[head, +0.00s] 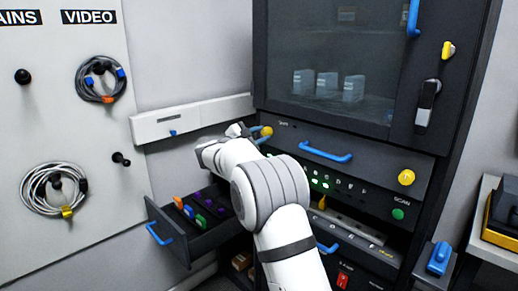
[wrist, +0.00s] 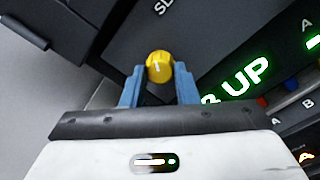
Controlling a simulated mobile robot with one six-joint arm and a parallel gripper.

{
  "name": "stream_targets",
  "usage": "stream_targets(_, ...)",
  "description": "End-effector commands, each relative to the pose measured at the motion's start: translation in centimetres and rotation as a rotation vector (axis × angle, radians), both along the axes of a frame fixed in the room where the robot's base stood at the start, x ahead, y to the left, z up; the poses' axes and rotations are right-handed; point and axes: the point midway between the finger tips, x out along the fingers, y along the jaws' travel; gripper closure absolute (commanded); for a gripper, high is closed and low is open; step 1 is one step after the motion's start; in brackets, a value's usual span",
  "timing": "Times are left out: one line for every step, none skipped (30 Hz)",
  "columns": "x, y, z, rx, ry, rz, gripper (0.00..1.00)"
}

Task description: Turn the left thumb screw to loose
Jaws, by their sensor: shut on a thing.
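The left thumb screw (head: 267,131) is a yellow knob at the upper left corner of a dark cabinet panel (head: 375,170). It also shows in the wrist view (wrist: 159,66), with a short pale mark on its face. My gripper (head: 257,132) is shut on this screw, one blue finger on each side, as the wrist view shows (wrist: 159,75). In the head view my arm partly covers the fingers and the panel's left end. A second yellow thumb screw (head: 406,177) sits at the panel's right end, clear of my gripper.
The panel has a blue handle (head: 325,152). Below it are green-lit letters (head: 325,184) and a green scan button (head: 398,214). An open drawer (head: 190,246) with coloured connectors juts out at lower left. A pegboard (head: 70,125) holds coiled cables. A glass-fronted cabinet door (head: 395,125) is above.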

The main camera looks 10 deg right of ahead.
Motion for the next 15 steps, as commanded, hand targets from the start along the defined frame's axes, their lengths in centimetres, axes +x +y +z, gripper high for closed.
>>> stream_targets(-0.05,-0.19,-0.86,0.028,-0.038,-0.005,0.96)
stream_targets(-0.05,-0.18,-0.87,0.045,-0.061,-0.005,0.96)
stream_targets(-0.05,-0.18,-0.89,0.067,-0.091,-0.004,0.96)
stream_targets(-0.04,-0.19,-0.87,0.084,-0.115,-0.004,0.96)
stream_targets(-0.04,-0.18,-0.88,0.100,-0.138,-0.004,0.96)
stream_targets(-0.04,-0.18,-0.92,0.124,-0.167,-0.005,0.96)
stream_targets(-0.04,-0.18,-0.92,0.141,-0.190,-0.005,0.96)
stream_targets(-0.03,-0.18,-0.90,0.157,-0.214,-0.004,0.96)
stream_targets(-0.02,-0.17,-0.92,0.179,-0.244,-0.005,0.96)
stream_targets(-0.02,-0.17,-0.91,0.195,-0.267,-0.004,0.96)
stream_targets(-0.02,-0.17,-0.89,0.212,-0.290,-0.005,0.96)
stream_targets(-0.02,-0.17,-0.90,0.235,-0.321,-0.004,0.96)
stream_targets(-0.01,-0.16,-0.91,0.252,-0.343,-0.004,0.96)
stream_targets(-0.01,-0.16,-0.89,0.269,-0.366,-0.004,0.96)
stream_targets(-0.01,-0.16,-0.90,0.291,-0.397,-0.005,0.96)
